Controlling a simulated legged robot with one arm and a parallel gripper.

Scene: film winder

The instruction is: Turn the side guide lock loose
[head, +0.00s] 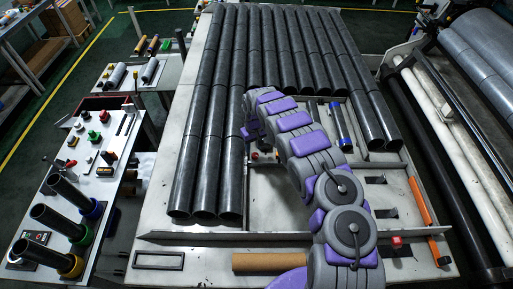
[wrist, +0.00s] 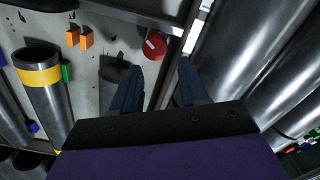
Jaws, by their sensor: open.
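A round red knob (wrist: 154,45) with a pale mark across it, which looks like the side guide lock, sits on a pale metal surface in the wrist view. My gripper (wrist: 160,82) is open, with two dark blue fingers and nothing between them. The knob lies beyond the fingertips, nearer the left finger and apart from both. In the head view, my gripper (head: 252,132) is by the dark rollers, partly hidden by my arm. A small red part (head: 255,156) shows just below it; I cannot tell whether it is the same knob.
A yellow-banded tube (wrist: 40,75) and orange blocks (wrist: 85,38) are at left. A side bench (head: 100,170) holds tubes and small parts.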

